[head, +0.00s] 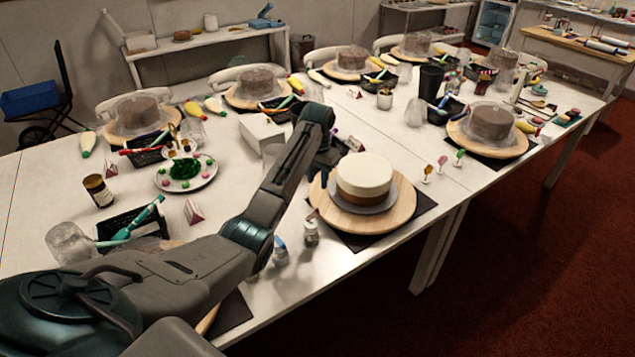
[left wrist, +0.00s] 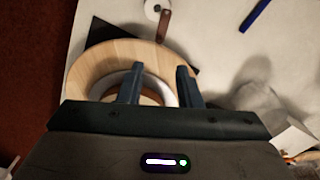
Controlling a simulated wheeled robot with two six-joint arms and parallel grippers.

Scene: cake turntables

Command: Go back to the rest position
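My left arm reaches in from the left over the near table. In the head view its gripper (head: 325,165) points down just left of a cake with a white top and brown band (head: 365,177). In the left wrist view the fingers (left wrist: 160,70) stand apart with nothing between them. The cake's wooden turntable (head: 399,211) sits on a dark mat (head: 420,203). The turntable shows beneath the fingers in the left wrist view (left wrist: 92,68), with a pale round plate edge on it. My right gripper is in neither view.
A plate with green and pink pieces (head: 187,187), a dark basket (head: 125,218), a can (head: 98,190) and small bottles (head: 311,234) stand nearby. More covered cakes on turntables line the tables. Red carpet (head: 520,290) lies open beyond the right edge.

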